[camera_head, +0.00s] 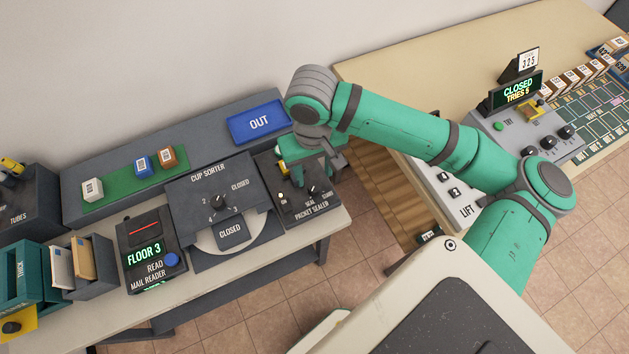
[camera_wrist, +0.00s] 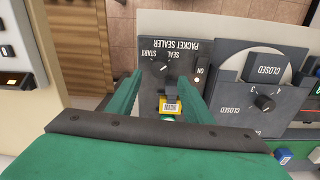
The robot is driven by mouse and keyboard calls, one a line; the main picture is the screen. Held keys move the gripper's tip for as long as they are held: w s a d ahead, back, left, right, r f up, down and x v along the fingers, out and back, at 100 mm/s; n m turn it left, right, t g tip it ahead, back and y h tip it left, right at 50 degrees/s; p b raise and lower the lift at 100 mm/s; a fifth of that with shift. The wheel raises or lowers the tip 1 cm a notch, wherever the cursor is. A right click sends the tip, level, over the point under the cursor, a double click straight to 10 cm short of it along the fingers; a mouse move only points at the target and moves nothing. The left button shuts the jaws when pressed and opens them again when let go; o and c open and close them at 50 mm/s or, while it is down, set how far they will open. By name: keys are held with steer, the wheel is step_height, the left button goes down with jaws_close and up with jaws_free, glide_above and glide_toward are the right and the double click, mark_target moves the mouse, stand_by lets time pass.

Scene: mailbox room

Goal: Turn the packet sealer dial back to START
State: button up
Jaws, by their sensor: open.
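The packet sealer (camera_head: 309,210) is a dark box at the right end of the left bench. Its small black dial (camera_head: 311,191) shows just beyond my gripper (camera_head: 318,165). In the wrist view the packet sealer (camera_wrist: 188,60) appears upside down, with START and SEAL printed by the dial (camera_wrist: 164,67). A white mark shows on the dial; its exact setting is too small to tell. My gripper (camera_wrist: 160,77) is open, its green fingers spread to either side of the dial's area, with no contact visible. A yellow labelled packet (camera_wrist: 169,104) and a dark block (camera_wrist: 171,89) lie between the fingers.
The cup sorter (camera_head: 205,195) stands beside the sealer, then the mail reader (camera_head: 150,250). A blue OUT tray (camera_head: 257,122) sits behind. A LIFT panel (camera_head: 452,190) and a control box reading CLOSED (camera_head: 515,125) are on the right bench.

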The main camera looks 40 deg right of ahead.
mark_target(315, 186)
step_height(315, 186, down, 6)
steer(key=shift+f, duration=0.25)
steer(key=shift+d, duration=0.1)
steer(key=c, duration=1.1)
